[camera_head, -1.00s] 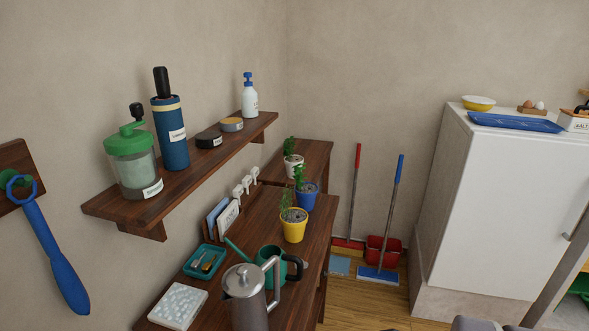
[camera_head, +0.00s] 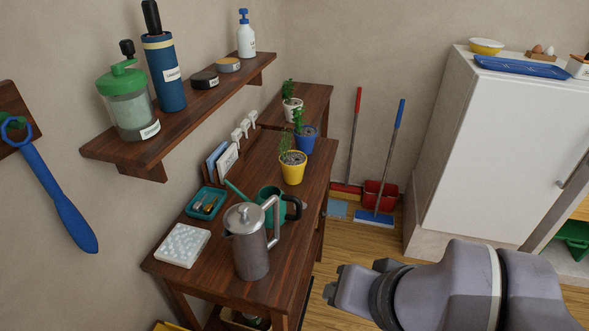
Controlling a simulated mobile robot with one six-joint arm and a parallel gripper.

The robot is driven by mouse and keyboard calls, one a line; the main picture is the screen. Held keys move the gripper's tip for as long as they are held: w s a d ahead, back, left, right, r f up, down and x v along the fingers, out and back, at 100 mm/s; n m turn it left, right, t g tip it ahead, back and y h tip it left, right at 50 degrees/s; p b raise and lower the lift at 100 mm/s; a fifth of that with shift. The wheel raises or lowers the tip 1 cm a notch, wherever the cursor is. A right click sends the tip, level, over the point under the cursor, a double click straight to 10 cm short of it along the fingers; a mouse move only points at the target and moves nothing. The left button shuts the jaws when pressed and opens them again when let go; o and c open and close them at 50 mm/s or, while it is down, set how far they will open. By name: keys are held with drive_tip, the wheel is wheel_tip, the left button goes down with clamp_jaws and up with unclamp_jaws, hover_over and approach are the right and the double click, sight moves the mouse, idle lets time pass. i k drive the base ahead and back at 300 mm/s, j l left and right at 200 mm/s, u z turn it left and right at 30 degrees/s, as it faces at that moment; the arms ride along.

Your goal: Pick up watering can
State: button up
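The green watering can (camera_head: 266,196) stands on the dark wooden table (camera_head: 262,160). Its thin spout points up and left. A grey metal coffee pot (camera_head: 250,255) stands in front and hides part of the can. A dark handle shows on the can's right side. My gripper (camera_head: 336,290) is at the end of my grey arm at the lower right, apart from the table's right side. I cannot make out its fingers, or whether they are open or shut. Nothing held shows.
A teal tray (camera_head: 205,214) and a white egg-carton-like block (camera_head: 182,245) lie left of the pot. Potted plants, the nearest in a yellow pot (camera_head: 292,173), stand behind the can. A wall shelf (camera_head: 170,150) overhangs the left. Brooms lean at the back; a white cabinet (camera_head: 480,150) stands right.

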sight(266, 193)
drive_tip(key=i+l+u, duration=0.4)
drive_tip(key=l, duration=0.25)
drive_tip(key=i+l+u, duration=0.2)
drive_tip(key=l, duration=0.2)
